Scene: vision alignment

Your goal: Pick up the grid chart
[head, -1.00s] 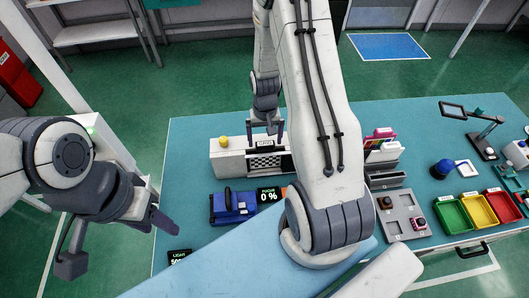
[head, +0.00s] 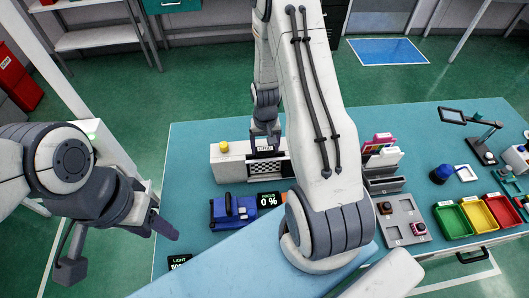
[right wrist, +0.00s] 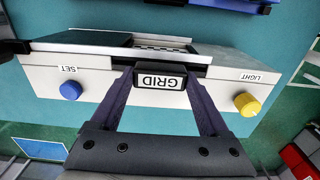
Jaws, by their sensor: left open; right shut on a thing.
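The grid chart (head: 265,167) is a black-and-white checkered card with a tab marked GRID. My right gripper (head: 266,143) reaches down from above, shut on the tab. In the right wrist view the gripper (right wrist: 162,88) has one finger on each side of the GRID tab (right wrist: 160,82). A sliver of checker pattern shows behind it. My left gripper (head: 118,248) is open and empty, left of the table.
The box has a yellow LIGHT knob (right wrist: 247,104) and a blue SET knob (right wrist: 71,90). A blue device (head: 232,211) and a FOCUS display (head: 269,200) stand in front. A card rack (head: 382,165) and coloured bins (head: 478,215) are to the right.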

